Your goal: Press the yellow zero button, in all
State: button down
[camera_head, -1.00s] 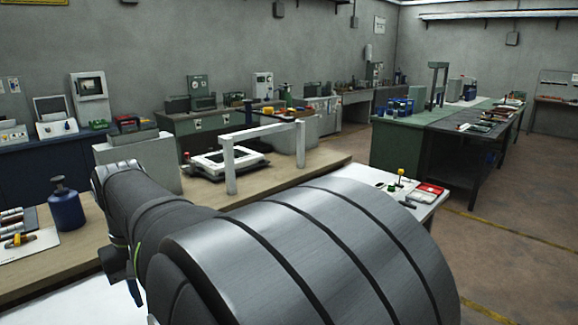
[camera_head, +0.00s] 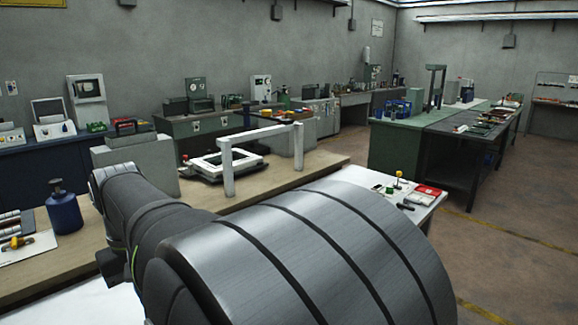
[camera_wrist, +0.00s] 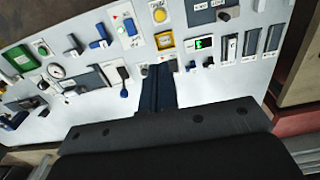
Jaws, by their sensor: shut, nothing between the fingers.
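In the wrist view a white panel carries many small controls. A round yellow button (camera_wrist: 159,14) sits near its top edge. A yellow square-framed part (camera_wrist: 165,40) lies below it, beside a small display with green marks (camera_wrist: 203,43). I cannot read any zero label, so I cannot tell which yellow part bears it. My gripper (camera_wrist: 160,70) is shut and empty, its dark fingers together over the panel just below the yellow square. I cannot tell whether the tips touch the panel. My gripper is hidden in the head view.
Around the fingers are blue levers (camera_wrist: 98,43), a round gauge (camera_wrist: 56,71) and dark slotted switches (camera_wrist: 250,42). In the head view a white frame (camera_head: 228,172) stands on a wooden bench, with a blue bottle (camera_head: 65,212) at left. Open floor lies at right.

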dwell(0.8)
notch_tip(320, 180, down, 21)
jog(key=s+n+t+h, duration=0.1)
jog(key=n+t, duration=0.8)
jog(key=n, duration=0.7)
jog(key=shift+a, duration=0.2)
jog(key=shift+f, duration=0.1)
jog(key=shift+f, duration=4.35)
jog(key=shift+f, duration=0.15)
jog(key=shift+f, duration=0.25)
